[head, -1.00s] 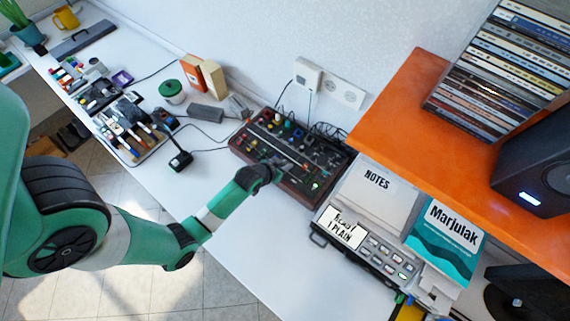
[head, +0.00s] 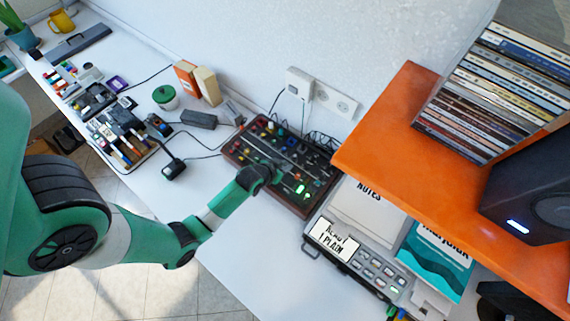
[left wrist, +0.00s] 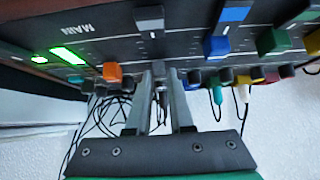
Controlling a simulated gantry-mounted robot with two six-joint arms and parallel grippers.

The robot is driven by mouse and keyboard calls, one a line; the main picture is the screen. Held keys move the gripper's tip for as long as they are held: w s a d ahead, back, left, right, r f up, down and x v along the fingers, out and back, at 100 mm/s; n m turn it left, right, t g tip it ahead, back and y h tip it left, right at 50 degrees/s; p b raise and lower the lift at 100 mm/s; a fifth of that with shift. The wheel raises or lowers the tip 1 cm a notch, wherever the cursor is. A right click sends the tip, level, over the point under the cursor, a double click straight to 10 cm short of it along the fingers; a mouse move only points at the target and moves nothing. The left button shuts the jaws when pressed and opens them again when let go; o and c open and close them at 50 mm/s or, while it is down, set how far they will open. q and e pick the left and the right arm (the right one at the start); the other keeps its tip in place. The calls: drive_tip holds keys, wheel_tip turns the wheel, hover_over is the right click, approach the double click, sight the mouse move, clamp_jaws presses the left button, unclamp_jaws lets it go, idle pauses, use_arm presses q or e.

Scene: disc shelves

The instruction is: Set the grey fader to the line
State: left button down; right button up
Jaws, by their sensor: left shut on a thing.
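The dark control panel (head: 240,155) with wooden sides lies on the white desk, with several coloured caps and knobs on it. My left gripper (left wrist: 160,76) is at the panel, shut on a small grey control (left wrist: 160,86) between its fingertips. I cannot tell for sure whether this is a fader cap or a knob. A grey fader cap (left wrist: 148,18) with a white mark shows beyond the fingertips, near the word MAIN. In the head view my left gripper (head: 276,172) hides part of the panel. No target line can be picked out. My right gripper is not in view.
A lit green display (left wrist: 67,55) is on the panel. An orange shelf (head: 400,130) overhangs at the right. Bare desk (head: 235,270) lies in front of the panel.

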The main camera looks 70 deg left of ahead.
use_arm(q)
drive_tip(key=shift+s+d, duration=0.2)
drive_tip(key=shift+s, duration=0.15)
drive_tip(key=c, duration=0.8)
unclamp_jaws()
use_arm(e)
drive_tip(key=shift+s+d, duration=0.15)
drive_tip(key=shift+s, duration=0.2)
use_arm(q)
drive_tip(key=shift+r, duration=0.1)
drive_tip(key=p+v, duration=0.4)
drive_tip(key=v, duration=0.7)
drive_tip(key=shift+s+d, duration=0.15)
drive_tip(key=shift+s, duration=0.05)
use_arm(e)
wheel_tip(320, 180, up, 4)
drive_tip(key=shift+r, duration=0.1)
